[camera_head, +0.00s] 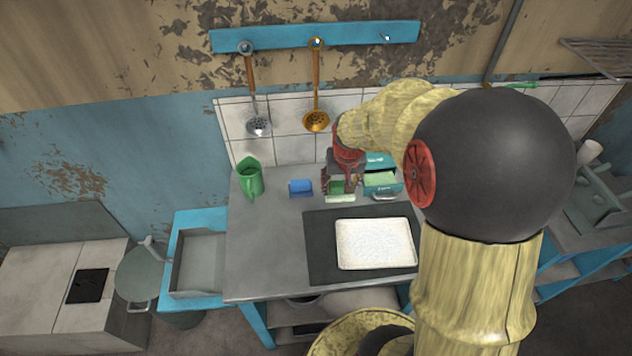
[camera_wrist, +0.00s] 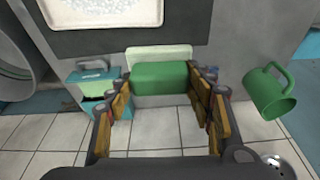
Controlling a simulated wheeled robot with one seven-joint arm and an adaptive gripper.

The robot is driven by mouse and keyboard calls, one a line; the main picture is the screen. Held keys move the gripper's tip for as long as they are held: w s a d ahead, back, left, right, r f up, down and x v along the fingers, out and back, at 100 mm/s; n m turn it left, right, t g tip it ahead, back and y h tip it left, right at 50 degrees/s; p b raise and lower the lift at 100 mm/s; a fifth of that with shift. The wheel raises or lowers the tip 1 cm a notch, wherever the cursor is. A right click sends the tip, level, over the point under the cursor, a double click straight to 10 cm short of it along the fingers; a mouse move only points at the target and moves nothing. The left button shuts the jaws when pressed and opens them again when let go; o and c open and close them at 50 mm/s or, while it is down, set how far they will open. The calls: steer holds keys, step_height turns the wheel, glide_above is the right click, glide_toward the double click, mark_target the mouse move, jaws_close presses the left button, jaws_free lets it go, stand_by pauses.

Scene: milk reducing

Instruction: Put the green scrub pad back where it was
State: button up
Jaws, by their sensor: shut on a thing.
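The green scrub pad (camera_wrist: 160,78) is between the two fingers of my gripper (camera_wrist: 166,84), which is shut on it. In the head view the pad (camera_head: 337,187) shows below my gripper (camera_head: 341,180), partly covered by the fingers. A shallow pale green dish (camera_wrist: 158,54) lies directly beneath the pad, its rim showing beyond it on two sides. The dish also shows in the head view (camera_head: 340,198). I cannot tell whether the pad touches the dish.
A teal box (camera_head: 383,189) with a pale green thing in it stands right of my gripper. A blue block (camera_head: 301,187) and a green jug (camera_head: 250,179) stand left. In front, a white tray (camera_head: 375,244) lies on a dark mat (camera_head: 322,250). The tiled wall (camera_head: 289,149) is close behind.

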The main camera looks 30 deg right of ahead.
steer(key=shift+a+f, duration=0.15)
steer(key=shift+a, duration=0.05)
steer(key=shift+w+d+f+n, duration=0.15)
steer(key=shift+w+f+n, duration=0.05)
steer(key=shift+w+n, duration=0.1)
steer(key=w+d+f+b, duration=0.1)
steer(key=w+d+f, duration=0.1)
steer(key=w+f, duration=0.1)
steer(key=w+d+f+b, duration=0.2)
steer(key=w, duration=0.2)
steer(key=w+d+f+b, duration=0.1)
steer(key=w+d+f, duration=0.2)
steer(key=shift+w+f, duration=0.15)
steer(key=shift+f, duration=0.2)
steer(key=shift+b+x, duration=0.75)
steer(key=shift+x, duration=1.25)
steer(key=shift+f, duration=0.2)
steer(key=o, duration=1.1)
steer(key=shift+r, duration=0.15)
